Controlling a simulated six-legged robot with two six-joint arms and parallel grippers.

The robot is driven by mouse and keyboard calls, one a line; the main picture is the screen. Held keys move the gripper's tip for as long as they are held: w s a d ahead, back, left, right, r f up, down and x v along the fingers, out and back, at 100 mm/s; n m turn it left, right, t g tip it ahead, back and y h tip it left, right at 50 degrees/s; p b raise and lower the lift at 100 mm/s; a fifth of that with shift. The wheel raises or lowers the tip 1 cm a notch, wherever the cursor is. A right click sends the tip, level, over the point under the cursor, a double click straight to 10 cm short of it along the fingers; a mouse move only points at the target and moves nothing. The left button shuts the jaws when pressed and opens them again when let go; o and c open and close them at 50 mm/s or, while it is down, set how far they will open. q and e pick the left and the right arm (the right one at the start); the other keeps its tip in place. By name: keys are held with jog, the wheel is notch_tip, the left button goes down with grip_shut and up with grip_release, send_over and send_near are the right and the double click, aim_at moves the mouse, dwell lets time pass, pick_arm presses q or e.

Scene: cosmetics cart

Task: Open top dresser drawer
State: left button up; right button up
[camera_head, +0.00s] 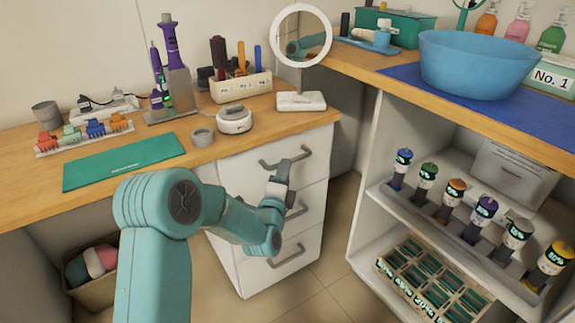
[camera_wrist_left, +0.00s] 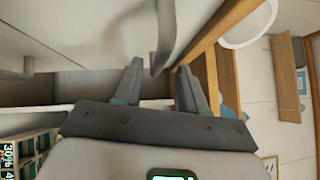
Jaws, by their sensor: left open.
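The white dresser (camera_head: 262,232) stands under the wooden counter with three drawers, each with a grey bar handle. The top drawer (camera_head: 311,169) looks shut, its front flush with the ones below. My left gripper (camera_head: 284,166) is at its front, just below the top handle (camera_head: 301,152). In the left wrist view, my left gripper (camera_wrist_left: 159,68) is open, with a grey handle (camera_wrist_left: 166,35) reaching down to between its fingertips. I see no grip on it. The gripper partly hides the middle handle (camera_head: 299,209). My right gripper is not in view.
A round mirror (camera_head: 300,38) and a white round device (camera_head: 234,121) stand on the counter (camera_head: 20,172) above. A shelf unit (camera_head: 362,225) with several bottles stands at the right. The floor (camera_head: 325,298) between dresser and shelf is clear.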

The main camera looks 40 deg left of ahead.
pick_arm(q)
jog(key=x, duration=0.4)
jog(key=shift+w+a, duration=0.1)
jog(key=shift+w, duration=0.2)
grip_shut()
